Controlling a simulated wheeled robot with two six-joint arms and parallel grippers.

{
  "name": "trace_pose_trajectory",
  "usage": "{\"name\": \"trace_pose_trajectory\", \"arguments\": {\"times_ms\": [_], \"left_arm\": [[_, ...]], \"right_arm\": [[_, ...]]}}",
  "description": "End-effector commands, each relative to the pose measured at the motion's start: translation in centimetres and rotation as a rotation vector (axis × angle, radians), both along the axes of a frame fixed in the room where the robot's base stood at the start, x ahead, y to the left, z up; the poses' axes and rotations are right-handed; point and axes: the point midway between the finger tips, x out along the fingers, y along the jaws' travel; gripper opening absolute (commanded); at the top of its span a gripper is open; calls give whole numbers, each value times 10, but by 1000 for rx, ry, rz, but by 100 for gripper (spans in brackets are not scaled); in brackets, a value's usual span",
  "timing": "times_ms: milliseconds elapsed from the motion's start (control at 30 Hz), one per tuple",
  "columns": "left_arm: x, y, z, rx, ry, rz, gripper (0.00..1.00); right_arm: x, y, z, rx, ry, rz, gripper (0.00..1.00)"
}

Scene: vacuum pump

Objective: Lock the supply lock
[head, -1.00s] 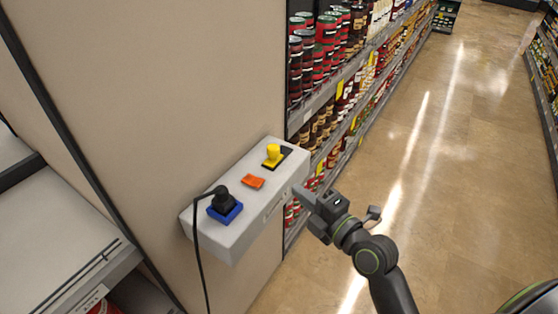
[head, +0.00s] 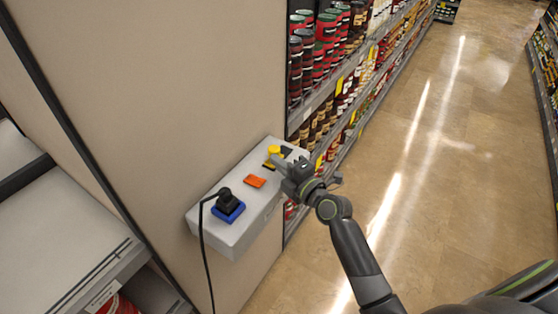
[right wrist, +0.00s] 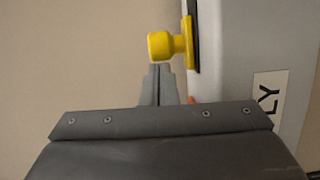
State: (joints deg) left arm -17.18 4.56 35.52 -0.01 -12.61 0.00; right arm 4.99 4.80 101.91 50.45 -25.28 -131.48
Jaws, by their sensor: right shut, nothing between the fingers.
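The supply lock is a yellow knob (head: 274,151) on a dark plate, at the far right end of a grey box (head: 228,236) on the beige wall panel. In the right wrist view the yellow knob (right wrist: 168,46) sticks out sideways from the box face. My right gripper (head: 280,161) is shut and empty, with its fingertips right at the knob. In the right wrist view the fingertips (right wrist: 157,72) lie just below the knob; I cannot tell whether they touch it. My left gripper is not in view.
An orange switch (head: 255,181) sits mid-box. A black plug in a blue socket (head: 229,209) with a hanging black cable (head: 206,262) is at the near end. Shelves of jars (head: 325,45) stand behind to the right. The tiled floor (head: 455,170) is clear.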

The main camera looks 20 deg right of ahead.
Motion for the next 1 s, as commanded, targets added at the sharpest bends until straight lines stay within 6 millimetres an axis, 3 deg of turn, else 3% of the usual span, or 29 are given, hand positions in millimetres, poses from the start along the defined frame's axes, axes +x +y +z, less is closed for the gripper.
{"name": "trace_pose_trajectory", "arguments": {"times_ms": [333, 633, 1000], "left_arm": [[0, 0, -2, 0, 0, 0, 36], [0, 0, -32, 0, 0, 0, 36], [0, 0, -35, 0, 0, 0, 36]], "right_arm": [[1, -1, -1, -1, 0, 0, 0], [22, -29, -5, -6, -2, 0, 0], [29, -37, 0, 0, -1, -2, 0]]}}
